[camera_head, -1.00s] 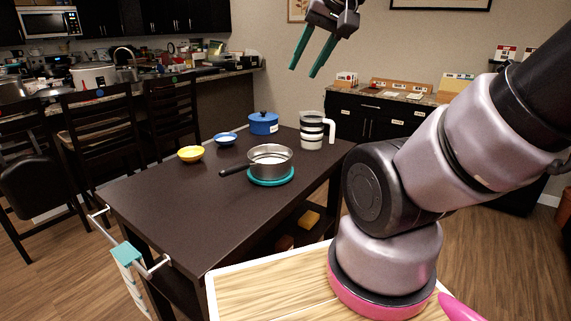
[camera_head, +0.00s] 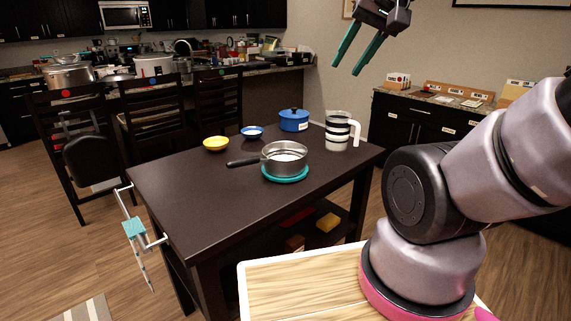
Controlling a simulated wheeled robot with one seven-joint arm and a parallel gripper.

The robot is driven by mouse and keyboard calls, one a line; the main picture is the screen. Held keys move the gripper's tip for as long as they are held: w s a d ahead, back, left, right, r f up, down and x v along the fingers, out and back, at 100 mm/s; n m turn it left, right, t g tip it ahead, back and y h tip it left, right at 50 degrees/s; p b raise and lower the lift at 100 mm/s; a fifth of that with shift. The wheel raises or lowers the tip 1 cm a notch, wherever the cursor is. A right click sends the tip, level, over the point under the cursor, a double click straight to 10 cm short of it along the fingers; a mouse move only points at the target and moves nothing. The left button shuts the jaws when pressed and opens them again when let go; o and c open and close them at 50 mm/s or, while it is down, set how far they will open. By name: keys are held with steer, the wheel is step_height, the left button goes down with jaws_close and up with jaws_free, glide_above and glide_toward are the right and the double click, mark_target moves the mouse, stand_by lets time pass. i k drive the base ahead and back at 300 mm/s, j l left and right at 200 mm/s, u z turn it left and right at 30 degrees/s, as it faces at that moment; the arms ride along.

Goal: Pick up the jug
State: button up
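The jug (camera_head: 338,131) stands upright near the far right corner of the dark table (camera_head: 205,196). It is pale with dark bands, and its white handle points right. My gripper (camera_head: 351,60) is high up at the top of the view, its two teal fingers apart with nothing between them. In the picture it is above the jug and well clear of it.
A saucepan (camera_head: 286,156) sits on a teal trivet (camera_head: 285,178), left of and nearer than the jug. A blue lidded pot (camera_head: 293,120) is left of the jug. A blue bowl (camera_head: 252,133) and yellow bowl (camera_head: 216,144) are farther left. The table's front is clear.

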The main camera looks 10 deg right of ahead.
mark_target(338, 124)
steer(key=i+l, duration=0.15)
steer(key=l, duration=0.25)
steer(key=i+l+z, duration=0.15)
steer(key=l, duration=0.25)
steer(key=i+l, duration=0.15)
steer(key=l, duration=0.25)
steer(key=z, duration=0.05)
